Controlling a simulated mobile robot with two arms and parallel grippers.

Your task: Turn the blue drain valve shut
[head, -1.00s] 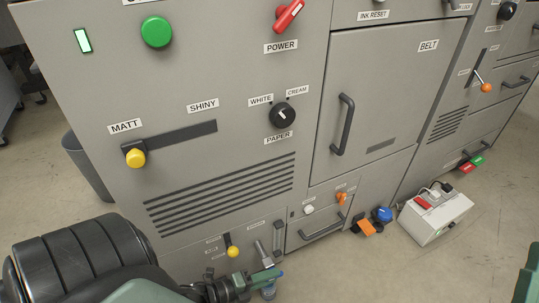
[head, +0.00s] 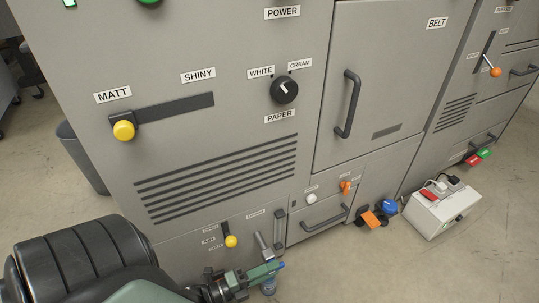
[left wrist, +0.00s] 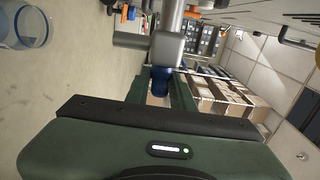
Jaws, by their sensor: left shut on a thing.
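The blue drain valve handle (head: 281,265) shows as a small blue piece at the tips of my left gripper (head: 270,271), low at the front of the grey machine. In the left wrist view the blue handle (left wrist: 160,80) sits between the two green fingers of my left gripper (left wrist: 160,92), which are shut on it. The handle is at the end of a grey metal pipe (left wrist: 167,42) with a side branch. In the head view the pipe (head: 262,243) slopes out from the machine just above the gripper. The fingers hide part of the handle. My right gripper is out of view.
A clear container with a blue rim (left wrist: 25,25) stands near the pipe; part of it (head: 268,287) shows below the gripper. A yellow-knobbed lever (head: 231,241) is left of the pipe. A drawer handle (head: 325,219) and an orange pedal (head: 372,219) are to the right.

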